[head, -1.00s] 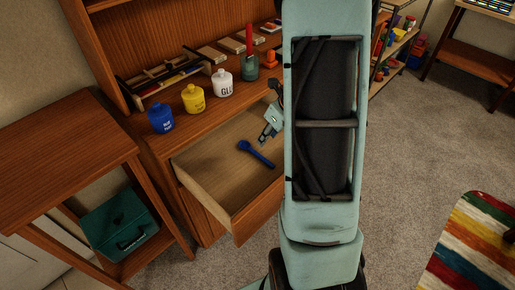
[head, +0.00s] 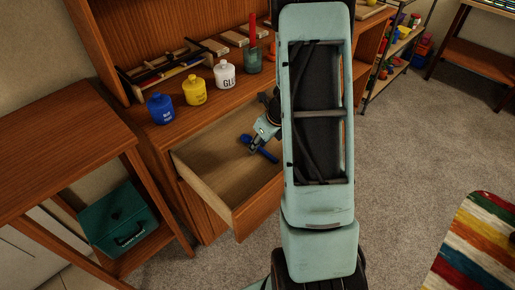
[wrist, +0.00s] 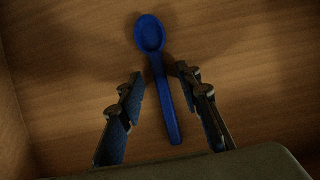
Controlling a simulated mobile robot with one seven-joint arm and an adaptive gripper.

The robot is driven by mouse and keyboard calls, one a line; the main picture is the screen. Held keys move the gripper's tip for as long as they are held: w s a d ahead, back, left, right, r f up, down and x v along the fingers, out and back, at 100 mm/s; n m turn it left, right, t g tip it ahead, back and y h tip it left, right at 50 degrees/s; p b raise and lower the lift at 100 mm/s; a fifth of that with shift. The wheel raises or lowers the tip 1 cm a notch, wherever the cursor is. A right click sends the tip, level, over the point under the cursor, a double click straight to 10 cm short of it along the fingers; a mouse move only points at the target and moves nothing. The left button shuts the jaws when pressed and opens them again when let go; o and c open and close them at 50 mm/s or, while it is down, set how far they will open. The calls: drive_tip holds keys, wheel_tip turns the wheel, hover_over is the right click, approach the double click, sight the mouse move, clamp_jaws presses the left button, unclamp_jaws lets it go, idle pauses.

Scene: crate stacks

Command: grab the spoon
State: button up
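The blue spoon (head: 262,150) lies in the open wooden drawer (head: 212,195). In the wrist view the spoon (wrist: 162,75) lies on the drawer floor, its bowl toward the top and its handle running down between my fingers. My gripper (wrist: 153,85) is open, with one finger on each side of the handle and a gap to both. In the head view my gripper (head: 254,150) is over the drawer at the spoon and hides part of it. I cannot tell how high the fingertips are above the drawer floor.
Blue (head: 160,109), yellow (head: 195,91) and white (head: 225,74) bottles stand on the desk top above the drawer. A jar (head: 252,61) stands beside them. A side table (head: 60,170) with a green box (head: 118,220) is at left. Drawer walls surround the spoon.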

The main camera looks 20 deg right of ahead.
drive_tip(key=shift+f, duration=0.1)
drive_tip(key=shift+c, duration=0.7)
clamp_jaws()
